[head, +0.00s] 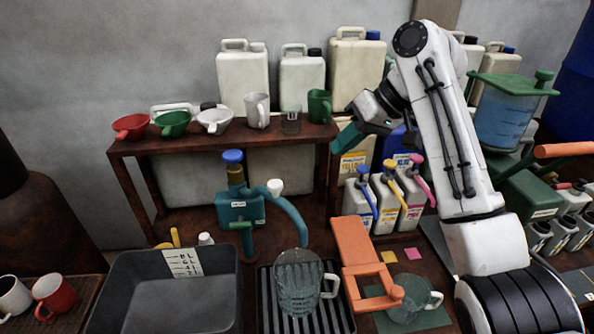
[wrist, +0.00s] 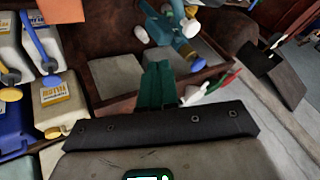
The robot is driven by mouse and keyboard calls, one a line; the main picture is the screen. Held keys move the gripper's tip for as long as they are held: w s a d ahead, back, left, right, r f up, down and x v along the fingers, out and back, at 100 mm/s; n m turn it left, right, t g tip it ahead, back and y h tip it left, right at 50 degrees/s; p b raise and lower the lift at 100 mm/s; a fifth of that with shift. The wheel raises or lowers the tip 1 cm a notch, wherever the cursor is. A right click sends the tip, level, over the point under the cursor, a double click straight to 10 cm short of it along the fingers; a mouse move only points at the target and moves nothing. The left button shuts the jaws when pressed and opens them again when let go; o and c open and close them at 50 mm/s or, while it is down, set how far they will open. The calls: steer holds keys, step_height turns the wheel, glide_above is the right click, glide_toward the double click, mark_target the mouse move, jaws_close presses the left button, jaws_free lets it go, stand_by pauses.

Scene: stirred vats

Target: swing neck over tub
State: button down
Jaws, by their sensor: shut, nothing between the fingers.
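A teal tap (head: 240,205) with a blue top knob stands behind the tub. Its curved neck (head: 290,212), with a white knob near its base, points right and down, ending above a glass jug (head: 299,280) on a ribbed drip tray. The dark grey tub (head: 120,285) with a white marked label sits at lower left, and the neck is not over it. My gripper (head: 340,143) is shut and empty by the right end of the shelf, apart from the neck. In the wrist view its teal fingers (wrist: 158,68) are together, below part of the tap (wrist: 170,32).
A wooden shelf (head: 225,138) holds funnels and mugs behind the tap. An orange stand (head: 358,255) and a second glass jug (head: 412,300) are right of the drip tray (head: 268,310). Small bottles with pump tops (head: 385,203) stand below my gripper.

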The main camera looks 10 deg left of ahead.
steer(key=s+a+f+p, duration=0.1)
steer(key=a+f+p, duration=0.2)
steer(key=a+f, duration=0.5)
steer(key=shift+s+a, duration=0.15)
steer(key=shift+a, duration=0.5)
